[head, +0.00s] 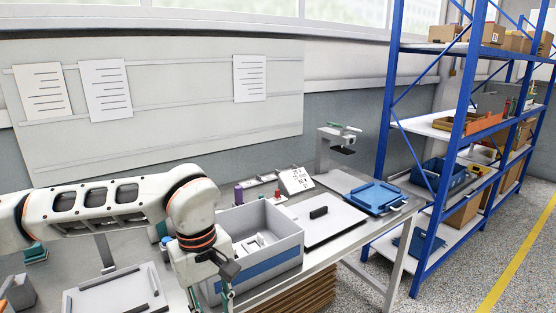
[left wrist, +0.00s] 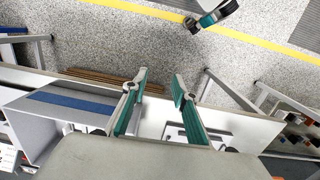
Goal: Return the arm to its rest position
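My left arm comes in from the left of the head view, with its wrist bent down in front of the workbench. My left gripper (head: 225,290) hangs beside the grey bin, partly cut off by the bottom edge. In the left wrist view its two green-lined fingers (left wrist: 158,92) are spread apart, with nothing between them. The floor and bench edge show behind them.
A grey bin (head: 277,268) with a blue stripe holds a small white item (head: 255,243). A white panel with a black handle (head: 319,212), a blue tray (head: 376,197) and a grey stand (head: 325,150) lie to the right. A blue shelf rack (head: 455,135) stands farther right.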

